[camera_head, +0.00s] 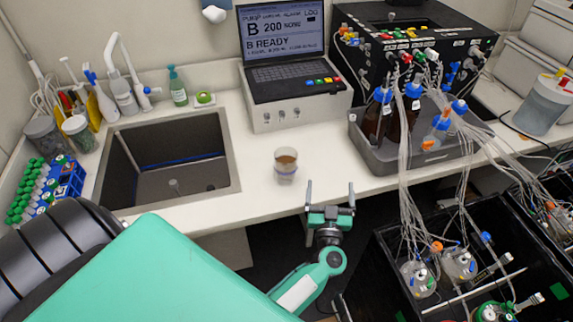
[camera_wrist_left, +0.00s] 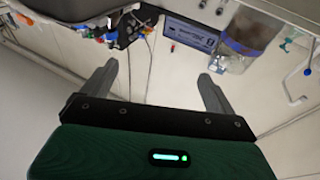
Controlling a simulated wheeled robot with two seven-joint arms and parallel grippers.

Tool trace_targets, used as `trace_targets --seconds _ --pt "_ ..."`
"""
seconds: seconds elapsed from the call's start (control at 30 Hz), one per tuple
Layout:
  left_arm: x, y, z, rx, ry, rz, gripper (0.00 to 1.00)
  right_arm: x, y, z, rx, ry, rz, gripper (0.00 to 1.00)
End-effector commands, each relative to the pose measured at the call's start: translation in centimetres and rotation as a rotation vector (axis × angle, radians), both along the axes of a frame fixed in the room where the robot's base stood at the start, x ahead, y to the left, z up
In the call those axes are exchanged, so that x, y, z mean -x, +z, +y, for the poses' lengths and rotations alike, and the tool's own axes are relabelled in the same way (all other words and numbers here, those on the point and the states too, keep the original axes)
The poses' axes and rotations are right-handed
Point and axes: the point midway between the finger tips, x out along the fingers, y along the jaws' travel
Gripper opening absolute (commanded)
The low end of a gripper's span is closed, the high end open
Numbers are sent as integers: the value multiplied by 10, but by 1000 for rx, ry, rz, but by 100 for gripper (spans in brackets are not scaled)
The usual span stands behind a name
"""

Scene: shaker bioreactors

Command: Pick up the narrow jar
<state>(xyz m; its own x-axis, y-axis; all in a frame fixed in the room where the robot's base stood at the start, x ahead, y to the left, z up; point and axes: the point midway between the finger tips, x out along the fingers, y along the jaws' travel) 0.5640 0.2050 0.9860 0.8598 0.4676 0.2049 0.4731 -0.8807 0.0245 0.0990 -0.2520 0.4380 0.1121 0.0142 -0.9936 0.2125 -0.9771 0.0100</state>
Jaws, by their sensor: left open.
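A small clear jar (camera_head: 285,166) with brown contents and a bluish band stands upright on the white counter, right of the sink. It also shows in the left wrist view, at upper right (camera_wrist_left: 243,42), beyond and to the right of the fingers. My left gripper (camera_head: 330,190) is open and empty just off the counter's front edge, nearer to me and to the right of the jar, not touching it. Its two spread fingers also show in the left wrist view (camera_wrist_left: 156,78). My right gripper is not clearly seen in either view.
Two lidded jars (camera_head: 77,132) and a tube rack (camera_head: 66,182) stand left of the sink (camera_head: 165,160). A laptop (camera_head: 285,55) sits behind the jar. A grey tray (camera_head: 375,155) with tubed bottles is to the right. The counter around the jar is clear.

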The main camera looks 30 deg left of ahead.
Motion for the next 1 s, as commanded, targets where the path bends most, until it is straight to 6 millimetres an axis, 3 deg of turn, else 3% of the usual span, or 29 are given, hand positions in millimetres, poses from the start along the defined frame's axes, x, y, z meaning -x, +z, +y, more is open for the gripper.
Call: trace_targets --seconds 0.13,0.3,0.4,0.57,0.8,1.0 --pt "7 23 24 57 246 23 91 12 6 -13 14 2 15 36" --pt "21 28 40 127 460 122 91 28 10 -21 23 2 35 36" --pt "27 28 42 153 526 171 91 28 11 -21 23 2 35 36" --pt "26 27 53 165 563 205 91 21 16 -16 18 0 27 36" --pt "3 27 94 162 563 202 91 15 32 -3 4 -2 19 36" --pt "-9 23 116 164 562 203 91 15 38 -2 3 -1 19 36"
